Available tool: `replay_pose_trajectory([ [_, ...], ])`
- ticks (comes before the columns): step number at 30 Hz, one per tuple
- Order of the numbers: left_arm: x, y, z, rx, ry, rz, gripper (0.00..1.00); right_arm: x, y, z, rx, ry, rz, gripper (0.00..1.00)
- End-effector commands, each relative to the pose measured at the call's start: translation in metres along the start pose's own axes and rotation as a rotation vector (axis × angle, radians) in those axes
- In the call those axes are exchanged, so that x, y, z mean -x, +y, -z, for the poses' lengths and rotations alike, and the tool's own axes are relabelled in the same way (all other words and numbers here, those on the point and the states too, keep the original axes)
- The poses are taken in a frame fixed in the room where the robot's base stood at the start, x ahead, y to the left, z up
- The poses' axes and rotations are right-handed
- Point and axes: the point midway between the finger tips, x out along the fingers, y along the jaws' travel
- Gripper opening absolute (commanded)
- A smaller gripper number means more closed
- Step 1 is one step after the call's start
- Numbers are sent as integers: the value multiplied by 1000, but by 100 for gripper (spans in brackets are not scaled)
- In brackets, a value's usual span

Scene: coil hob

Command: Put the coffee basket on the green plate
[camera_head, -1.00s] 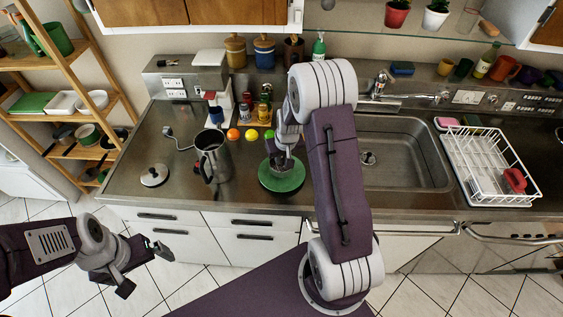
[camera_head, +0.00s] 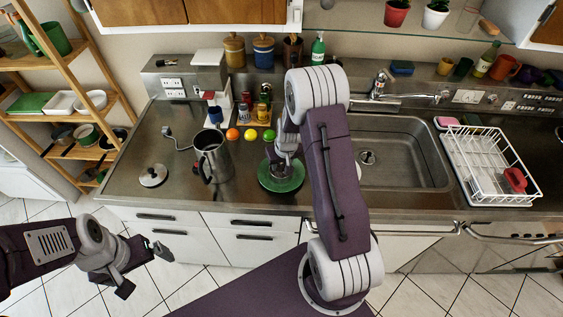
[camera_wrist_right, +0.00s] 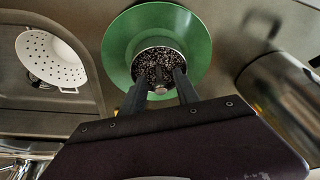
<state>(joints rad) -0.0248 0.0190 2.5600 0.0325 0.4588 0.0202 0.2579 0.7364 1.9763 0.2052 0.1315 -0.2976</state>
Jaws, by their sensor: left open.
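The green plate (camera_head: 291,184) lies on the steel counter left of the sink. In the right wrist view, the round plate (camera_wrist_right: 197,47) surrounds the coffee basket (camera_wrist_right: 158,65), a small metal cup full of dark grounds. The basket appears centred over the plate; whether it touches it is hidden. My right gripper (camera_head: 279,168) is over the plate. In the wrist view its two fingers (camera_wrist_right: 160,76) are apart at the basket, with a small metal knob between them; whether they grip is unclear. My left gripper (camera_head: 142,270) is open and empty, in front of the counter.
A metal coffee pot (camera_head: 213,160) stands left of the plate, and a round lid (camera_head: 153,176) lies further left. Fruit (camera_head: 250,134) and jars stand behind. The sink (camera_head: 405,165) and a white dish rack (camera_head: 490,170) are to the right.

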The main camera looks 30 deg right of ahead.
Motion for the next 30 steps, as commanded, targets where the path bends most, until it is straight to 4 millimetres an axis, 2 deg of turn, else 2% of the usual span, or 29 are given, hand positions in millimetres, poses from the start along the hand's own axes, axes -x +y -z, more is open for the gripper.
replay_pose_trajectory([
  [2, 8, 0, 1, 0, 0, 0, 100, 8, 0, 2, 0, 0, 0, 37],
  [5, 4, 0, 0, 0, 0, 0, 100, 20, 0, 2, 0, 4, 0, 37],
  [16, -5, 0, 0, 0, 0, 0, 100, 104, 0, 2, 0, 6, -1, 37],
  [21, -6, 0, -1, 0, 0, 0, 100, 122, 0, 1, 1, 2, 0, 37],
  [25, -6, 0, -1, 0, 0, 0, 100, 124, -1, 0, 2, -2, 1, 37],
  [26, -5, 0, -1, 0, 0, 0, 100, 125, -5, -5, 7, -9, 4, 37],
  [28, -5, 0, -1, 0, 0, 0, 100, 132, -29, -34, 36, -46, 20, 37],
  [30, -5, 0, 0, 0, 0, 0, 100, 141, -55, -79, 74, -101, 38, 37],
])
